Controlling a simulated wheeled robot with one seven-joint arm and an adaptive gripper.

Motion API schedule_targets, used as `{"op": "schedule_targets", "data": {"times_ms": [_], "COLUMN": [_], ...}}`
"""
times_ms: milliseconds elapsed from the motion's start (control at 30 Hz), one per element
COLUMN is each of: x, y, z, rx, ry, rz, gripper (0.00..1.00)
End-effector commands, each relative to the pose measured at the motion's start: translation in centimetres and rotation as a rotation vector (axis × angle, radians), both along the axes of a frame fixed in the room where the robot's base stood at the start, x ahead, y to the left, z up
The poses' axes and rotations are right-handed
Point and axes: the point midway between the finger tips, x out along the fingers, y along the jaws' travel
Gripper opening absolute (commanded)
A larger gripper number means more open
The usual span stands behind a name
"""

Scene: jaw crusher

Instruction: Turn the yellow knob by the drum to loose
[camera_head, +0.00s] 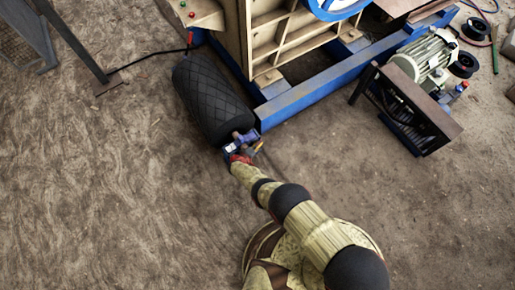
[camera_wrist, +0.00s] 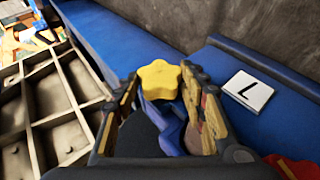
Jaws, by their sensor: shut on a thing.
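The yellow knob (camera_wrist: 159,79) has a lobed, star-like top and sits by a blue frame in the wrist view. My gripper (camera_wrist: 160,82) has one finger on each side of the knob and is shut on it. The fingers hide the knob's lower part. A white plate marked "L" (camera_wrist: 247,90) lies on the blue surface to the right of the knob. In the head view my gripper (camera_head: 246,146) is at the lower end of the black ribbed drum (camera_head: 213,100); the knob is too small to make out there.
A blue beam (camera_head: 315,92) runs up and right from the drum's end. The crusher's tan ribbed body (camera_head: 285,38) stands behind it. A motor (camera_head: 425,58) and a dark metal frame (camera_head: 410,108) are at the right.

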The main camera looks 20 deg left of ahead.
Motion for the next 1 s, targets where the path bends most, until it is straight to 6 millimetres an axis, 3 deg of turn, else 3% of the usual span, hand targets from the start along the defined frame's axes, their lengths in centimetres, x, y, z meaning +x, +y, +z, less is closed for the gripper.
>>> {"op": "schedule_targets", "data": {"times_ms": [33, 433, 1000], "x": [-0.09, -0.14, -0.09], "y": [0.27, 0.2, 0.25], "z": [-0.78, -0.63, -0.35], "rx": [-0.021, -0.146, -0.167], "ry": [-0.026, -0.171, -0.196], "rz": [0.005, 0.002, 0.002], "gripper": [0.16, 0.16, 0.16]}}
